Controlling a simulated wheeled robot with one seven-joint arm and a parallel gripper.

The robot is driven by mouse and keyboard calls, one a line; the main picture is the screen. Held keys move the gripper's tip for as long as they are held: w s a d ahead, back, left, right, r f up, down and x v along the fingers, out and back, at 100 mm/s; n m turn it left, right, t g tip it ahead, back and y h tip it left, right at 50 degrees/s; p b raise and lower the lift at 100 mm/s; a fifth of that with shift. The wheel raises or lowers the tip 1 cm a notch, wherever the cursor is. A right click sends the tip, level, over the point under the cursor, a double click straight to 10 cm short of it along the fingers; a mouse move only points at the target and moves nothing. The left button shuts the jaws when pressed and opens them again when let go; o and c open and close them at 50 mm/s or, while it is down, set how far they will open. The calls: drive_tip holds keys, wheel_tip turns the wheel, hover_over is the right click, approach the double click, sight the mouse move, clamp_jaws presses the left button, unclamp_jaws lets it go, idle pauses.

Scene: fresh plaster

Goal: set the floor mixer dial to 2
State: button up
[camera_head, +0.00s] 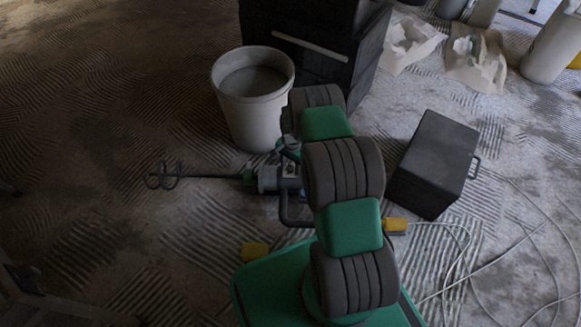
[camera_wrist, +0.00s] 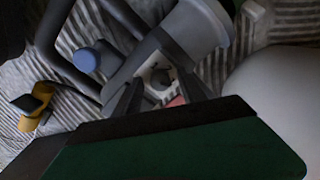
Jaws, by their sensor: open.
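The floor mixer (camera_head: 268,179) lies on the floor in the head view, its grey and green body partly hidden by my arm and its whisk shaft stretching left. In the wrist view a small pale plate with a dark round knob, seemingly the dial (camera_wrist: 161,77), shows on the mixer body. My gripper (camera_wrist: 159,80) is open, with its two dark fingers on either side of the dial in the picture. I cannot tell whether they touch it. The dial's marks and setting are too small and dark to read.
A pale bucket (camera_head: 253,112) stands just behind the mixer, near a dark cabinet (camera_head: 330,62). A dark box (camera_head: 434,165) stands to the right of my arm. Loose cables (camera_head: 470,262) lie at lower right. Torn bags (camera_head: 476,60) lie at the back. The floor at left is mostly clear.

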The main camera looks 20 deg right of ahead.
drive_tip(key=shift+c, duration=0.2)
clamp_jaws()
idle(0.3)
drive_tip(key=shift+n, duration=0.3)
drive_tip(key=n+b, duration=0.1)
drive_tip(key=n, duration=0.4)
drive_tip(key=shift+b, duration=0.35)
drive_tip(key=n+b, duration=0.1)
drive_tip(key=n, duration=0.5)
idle(0.5)
